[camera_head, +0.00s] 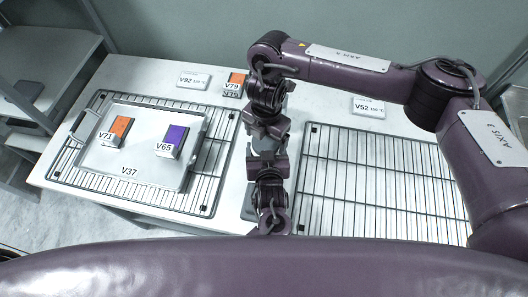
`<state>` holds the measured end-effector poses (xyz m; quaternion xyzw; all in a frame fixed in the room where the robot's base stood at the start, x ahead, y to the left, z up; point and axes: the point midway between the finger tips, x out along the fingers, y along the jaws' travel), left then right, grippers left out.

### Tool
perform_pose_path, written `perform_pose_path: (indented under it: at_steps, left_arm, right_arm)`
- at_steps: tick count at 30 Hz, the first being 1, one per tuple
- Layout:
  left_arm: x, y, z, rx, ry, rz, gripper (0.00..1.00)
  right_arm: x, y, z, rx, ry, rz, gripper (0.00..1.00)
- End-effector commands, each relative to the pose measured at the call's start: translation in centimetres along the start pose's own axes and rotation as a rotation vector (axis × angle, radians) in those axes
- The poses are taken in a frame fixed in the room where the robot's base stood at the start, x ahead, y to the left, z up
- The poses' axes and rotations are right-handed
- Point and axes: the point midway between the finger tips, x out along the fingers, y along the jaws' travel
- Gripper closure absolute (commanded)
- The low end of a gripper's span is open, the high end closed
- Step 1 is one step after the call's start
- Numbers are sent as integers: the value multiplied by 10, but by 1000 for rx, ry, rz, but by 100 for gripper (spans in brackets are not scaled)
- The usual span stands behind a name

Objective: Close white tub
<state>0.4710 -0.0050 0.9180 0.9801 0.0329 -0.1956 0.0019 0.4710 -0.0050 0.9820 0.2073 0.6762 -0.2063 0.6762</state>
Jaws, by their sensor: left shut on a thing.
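My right gripper (266,131) reaches in from the right and points down over the middle of the table. My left gripper (267,161) stands just below it in the picture, facing it. Between the two shows a small pale grey-white piece (265,146), mostly hidden by the jaws. It may be part of the white tub, but I cannot tell. My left gripper is shut on this pale piece. Whether my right gripper is open or shut is not clear. No other white tub is visible, and no separate lid can be made out.
A metal tray (128,185) on the left wire rack (72,167) holds an orange block (122,126) and a purple block (175,136). Another orange block (237,79) stands behind. The right wire rack (375,180) looks empty. A dark grey strip (249,187) lies between the racks.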

Motion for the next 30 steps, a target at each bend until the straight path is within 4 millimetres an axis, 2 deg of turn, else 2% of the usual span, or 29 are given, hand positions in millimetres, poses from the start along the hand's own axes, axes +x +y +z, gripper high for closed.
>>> perform_pose_path:
  at_steps: [8, 15, 20, 28, 30]
  left_arm:
    - [0, -1, 0, -1, 1, -2, 88]
    - [1, -1, 0, 0, 0, -3, 88]
    - [0, -1, 0, 0, 0, -2, 88]
    - [0, 0, 0, 0, 1, -1, 88]
    - [0, 0, 0, 0, 0, -1, 88]
  right_arm:
    - [0, -1, 0, -2, 1, -3, 9]
    - [-30, 0, 0, -6, -2, 1, 9]
    - [-44, 0, 0, -5, -1, -1, 9]
    - [-45, -1, 0, -2, 1, -2, 9]
    - [-45, 0, 0, -7, 1, -2, 13]
